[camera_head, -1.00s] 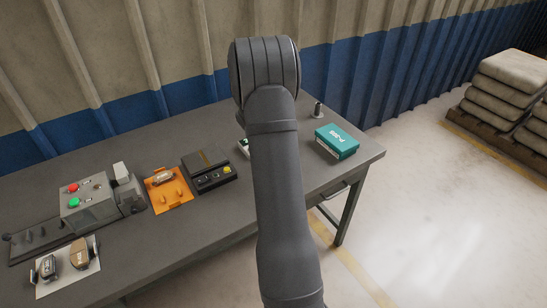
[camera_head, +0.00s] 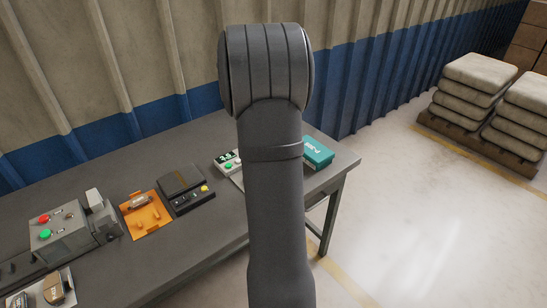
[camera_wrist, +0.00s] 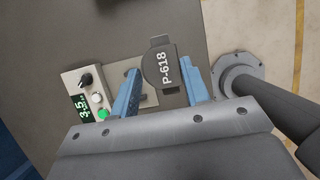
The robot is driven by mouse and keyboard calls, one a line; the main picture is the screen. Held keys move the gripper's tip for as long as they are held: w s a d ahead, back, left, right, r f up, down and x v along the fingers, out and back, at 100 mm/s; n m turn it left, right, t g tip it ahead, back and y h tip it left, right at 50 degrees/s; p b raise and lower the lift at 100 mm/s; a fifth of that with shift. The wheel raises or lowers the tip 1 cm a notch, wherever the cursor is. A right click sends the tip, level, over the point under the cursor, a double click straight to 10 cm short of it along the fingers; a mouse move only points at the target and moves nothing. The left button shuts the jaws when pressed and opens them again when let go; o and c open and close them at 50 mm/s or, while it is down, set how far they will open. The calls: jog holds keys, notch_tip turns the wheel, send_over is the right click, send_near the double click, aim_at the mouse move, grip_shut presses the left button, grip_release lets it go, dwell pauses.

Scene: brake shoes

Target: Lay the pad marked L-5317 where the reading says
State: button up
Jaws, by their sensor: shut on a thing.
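My gripper (camera_wrist: 162,80) shows in the wrist view with its two blue fingers on either side of a dark pad marked P-618 (camera_wrist: 157,63); it is shut on this pad. No mark L-5317 is legible. Left of the fingers is a light-grey meter (camera_wrist: 73,84) with a green display that seems to read 3.5, a black knob and buttons. The meter also shows in the head view (camera_head: 228,163). A grey plate (camera_wrist: 118,73) lies beside it, partly hidden by the left finger. In the head view my arm hides the gripper.
The grey table (camera_head: 180,245) also carries a teal box (camera_head: 319,155), a black case (camera_head: 185,192), an orange holder (camera_head: 146,222) and a grey control box (camera_head: 65,235). A white sheet (camera_head: 62,304) with pads lies lower left. A round-based post (camera_wrist: 238,66) stands right of the gripper.

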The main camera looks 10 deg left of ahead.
jog(key=a, duration=1.6)
jog(key=n, duration=0.1)
send_over(181, 178)
jog(key=s, duration=0.1)
jog(key=f, duration=0.2)
jog(key=shift+s+a, duration=0.1)
jog(key=shift+a, duration=0.35)
jog(key=shift+f, duration=2.8)
jog(key=shift+f, duration=0.35)
jog(key=o, duration=1.2)
jog(key=shift+o, duration=0.2)
